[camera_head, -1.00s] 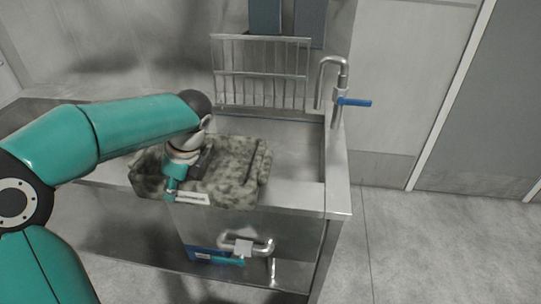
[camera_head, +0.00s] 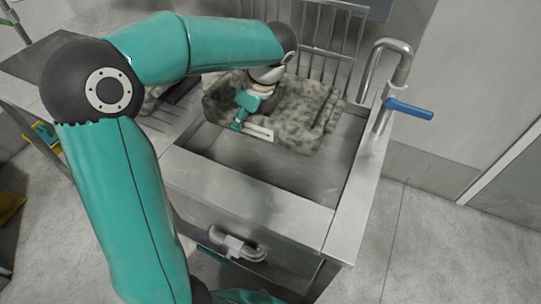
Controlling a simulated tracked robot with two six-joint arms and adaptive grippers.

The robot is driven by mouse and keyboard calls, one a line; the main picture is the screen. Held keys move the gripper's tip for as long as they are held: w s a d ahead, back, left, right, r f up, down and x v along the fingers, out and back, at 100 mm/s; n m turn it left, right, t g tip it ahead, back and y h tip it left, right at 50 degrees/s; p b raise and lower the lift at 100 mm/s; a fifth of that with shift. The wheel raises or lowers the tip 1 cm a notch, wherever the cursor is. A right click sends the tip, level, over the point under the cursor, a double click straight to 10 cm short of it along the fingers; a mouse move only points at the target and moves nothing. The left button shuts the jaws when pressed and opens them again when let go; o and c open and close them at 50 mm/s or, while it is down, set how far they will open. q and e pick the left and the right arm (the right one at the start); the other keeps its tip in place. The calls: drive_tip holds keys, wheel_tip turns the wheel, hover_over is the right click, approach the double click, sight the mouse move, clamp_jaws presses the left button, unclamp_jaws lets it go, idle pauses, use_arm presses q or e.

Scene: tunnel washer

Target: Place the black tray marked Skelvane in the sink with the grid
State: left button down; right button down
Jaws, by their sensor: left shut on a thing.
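A mottled grey tray (camera_head: 290,112) with a white label strip (camera_head: 258,133) is in my left gripper (camera_head: 241,122). The label's writing is too small to read, and the tray looks patchy grey-green rather than black. My left gripper is shut on its near left edge. The tray is over the back part of the steel sink (camera_head: 262,205); I cannot tell whether it touches the basin. An upright wire grid (camera_head: 312,38) stands behind the sink. My right gripper is not in view.
A tap with a blue lever (camera_head: 408,108) stands at the sink's right rear. The front of the basin is clear.

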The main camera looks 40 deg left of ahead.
use_arm(q)
wheel_tip(320, 180, down, 19)
drive_tip(key=b, duration=0.4)
drive_tip(key=shift+f, duration=0.1)
drive_tip(key=c, duration=1)
unclamp_jaws()
drive_tip(key=p+v, duration=0.2)
drive_tip(key=v, duration=1)
drive_tip(key=shift+a, duration=0.1)
drive_tip(key=shift+p, duration=0.3)
